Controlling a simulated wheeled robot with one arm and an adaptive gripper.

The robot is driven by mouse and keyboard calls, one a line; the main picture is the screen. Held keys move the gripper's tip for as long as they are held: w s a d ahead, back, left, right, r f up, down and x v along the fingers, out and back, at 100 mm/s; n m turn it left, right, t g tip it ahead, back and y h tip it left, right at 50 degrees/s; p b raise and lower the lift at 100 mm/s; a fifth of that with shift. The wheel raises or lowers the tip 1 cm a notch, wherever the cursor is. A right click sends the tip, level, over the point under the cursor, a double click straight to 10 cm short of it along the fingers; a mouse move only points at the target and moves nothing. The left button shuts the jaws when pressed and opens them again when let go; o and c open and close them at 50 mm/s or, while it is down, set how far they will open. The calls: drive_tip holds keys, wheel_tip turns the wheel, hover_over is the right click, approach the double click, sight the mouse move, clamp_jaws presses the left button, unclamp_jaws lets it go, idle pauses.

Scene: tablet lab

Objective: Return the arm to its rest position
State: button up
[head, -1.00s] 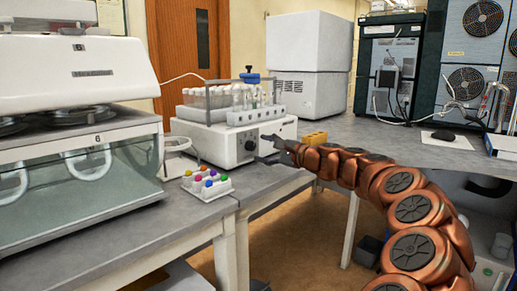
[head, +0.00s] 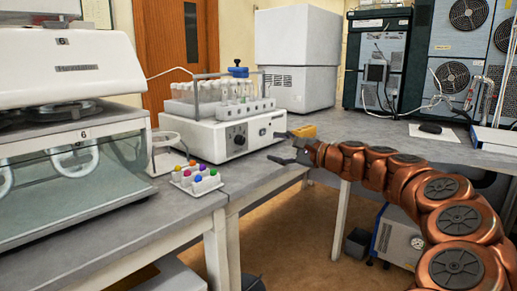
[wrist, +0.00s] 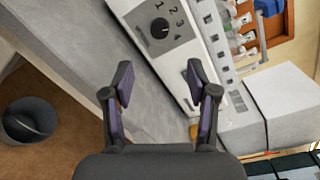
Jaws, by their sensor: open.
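My arm (head: 390,175) is copper-coloured and reaches in from the lower right in the head view. My gripper (head: 277,147) is at its end, pointing left, just right of the white shaker unit and near the bench edge. In the wrist view my gripper (wrist: 160,82) shows two dark fingers spread well apart with nothing between them. The grey bench top and its edge lie behind the fingers there.
The white shaker unit (head: 200,138) carries a rack of tubes. A small rack with coloured caps (head: 196,179) sits on the left bench. A yellow block (head: 303,131) lies behind my gripper. A dark bin (wrist: 29,120) stands on the floor.

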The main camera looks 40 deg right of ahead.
drive_tip(key=a+r+n+g+y+p, duration=0.2)
drive_tip(key=a+n+g+p, duration=0.15)
drive_tip(key=a, duration=0.65)
drive_tip(key=a+r+n+g+y+p, duration=0.2)
drive_tip(key=a+r+n+p, duration=0.15)
drive_tip(key=a, duration=0.65)
drive_tip(key=s+a+f+n+g+p, duration=0.1)
drive_tip(key=s+a+n+g+p, duration=0.45)
drive_tip(key=a, duration=0.75)
drive_tip(key=s+a+f+n+g+h+p, duration=0.25)
drive_tip(key=s+p, duration=0.35)
drive_tip(key=s, duration=0.5)
drive_tip(key=s+a+f+n+g+h+p, duration=0.15)
drive_tip(key=s+n+g+h+p, duration=0.35)
drive_tip(key=s, duration=0.6)
drive_tip(key=s+d+r+h+p, duration=0.1)
drive_tip(key=s+d+p, duration=0.3)
drive_tip(key=s, duration=0.4)
drive_tip(key=shift+s+d+n+p, duration=0.15)
drive_tip(key=shift+d+n+p, duration=0.2)
drive_tip(key=shift+d, duration=0.2)
drive_tip(key=shift+h, duration=0.25)
drive_tip(key=shift+c, duration=0.2)
